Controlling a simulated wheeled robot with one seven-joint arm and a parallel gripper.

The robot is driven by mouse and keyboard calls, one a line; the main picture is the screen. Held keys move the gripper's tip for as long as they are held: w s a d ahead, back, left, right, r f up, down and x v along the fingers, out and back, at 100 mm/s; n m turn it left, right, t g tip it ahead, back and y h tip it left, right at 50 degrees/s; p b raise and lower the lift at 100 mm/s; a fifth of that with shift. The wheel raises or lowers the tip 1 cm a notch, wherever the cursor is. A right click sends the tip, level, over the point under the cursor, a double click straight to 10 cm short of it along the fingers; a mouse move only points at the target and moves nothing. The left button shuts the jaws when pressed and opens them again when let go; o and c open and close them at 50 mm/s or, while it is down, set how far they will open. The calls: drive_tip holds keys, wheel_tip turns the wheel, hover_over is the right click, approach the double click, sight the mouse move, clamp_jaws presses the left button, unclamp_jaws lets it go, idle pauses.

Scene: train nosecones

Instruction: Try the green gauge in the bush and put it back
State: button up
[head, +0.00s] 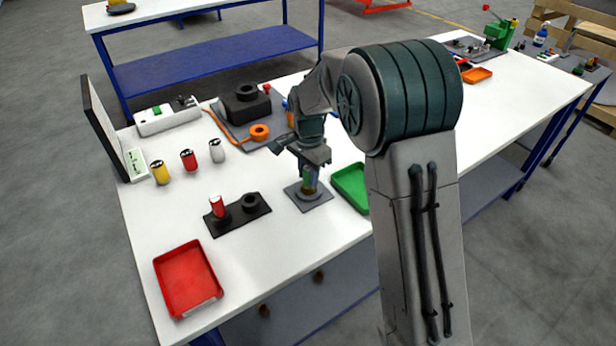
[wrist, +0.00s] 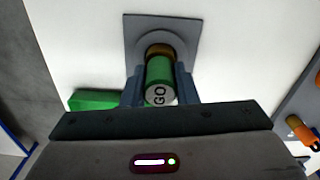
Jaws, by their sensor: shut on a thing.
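The green gauge (wrist: 158,76), a cylinder with "GO" on its near end, stands between my gripper's fingers (wrist: 160,85). My gripper (head: 309,172) is shut on it, above the grey plate (head: 318,201). The brass-coloured bush (wrist: 158,49) is on that plate, which also shows in the wrist view (wrist: 140,24). The gauge's far end is at the bush and overlaps it in view. I cannot tell how deep it sits. In the head view the gripper partly hides gauge and bush.
A black two-socket block (head: 237,214) left of the plate holds a red gauge (head: 218,206); its other socket looks empty. A green tray (head: 351,186) is close on the right, a red tray (head: 187,278) front left. Yellow, red and white cylinders stand behind at left.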

drive_tip(key=shift+r+p, duration=2.55)
drive_tip(key=shift+r, duration=1.15)
